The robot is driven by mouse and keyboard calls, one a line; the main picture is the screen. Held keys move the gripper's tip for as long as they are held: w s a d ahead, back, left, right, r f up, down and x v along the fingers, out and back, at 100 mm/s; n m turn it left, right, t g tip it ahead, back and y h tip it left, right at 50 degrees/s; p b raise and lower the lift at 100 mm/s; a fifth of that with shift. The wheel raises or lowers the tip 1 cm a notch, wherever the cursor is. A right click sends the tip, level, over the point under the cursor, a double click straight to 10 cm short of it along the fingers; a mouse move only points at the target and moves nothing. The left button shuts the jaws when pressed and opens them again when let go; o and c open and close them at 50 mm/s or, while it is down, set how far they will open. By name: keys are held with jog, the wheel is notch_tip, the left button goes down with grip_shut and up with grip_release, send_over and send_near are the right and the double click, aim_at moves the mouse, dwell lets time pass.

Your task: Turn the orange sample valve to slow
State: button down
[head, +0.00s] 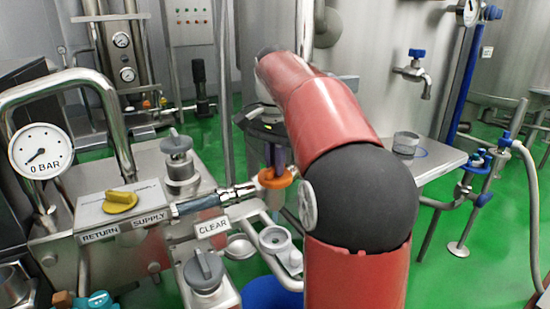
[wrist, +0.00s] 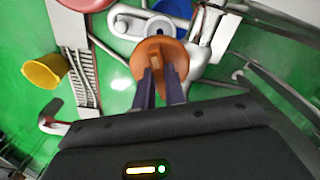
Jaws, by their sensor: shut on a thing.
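The orange sample valve (head: 275,179) sits at the end of a horizontal pipe, right of the CLEAR label in the head view. In the wrist view the orange valve (wrist: 157,57) shows as a round handle with a raised grip across its middle. My gripper (head: 277,165) comes down on it from above. In the wrist view the two dark fingers of my gripper (wrist: 160,78) are shut on the raised grip, one on each side. No slow marking is readable, and my red arm hides what lies behind and right of the valve.
A yellow selector knob (head: 120,202) sits left on a panel marked RETURN and SUPPLY. Grey knobs (head: 204,272) stand near the pipe. A gauge (head: 40,150) reads near 0 BAR. A grey cup (head: 405,143) stands on the right shelf. A yellow bucket (wrist: 44,70) is on the green floor.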

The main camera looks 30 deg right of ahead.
jog(key=shift+n, duration=0.5)
jog(key=c, duration=1.5)
grip_release()
jog(key=shift+o, duration=0.2)
jog(key=shift+r, duration=3.9)
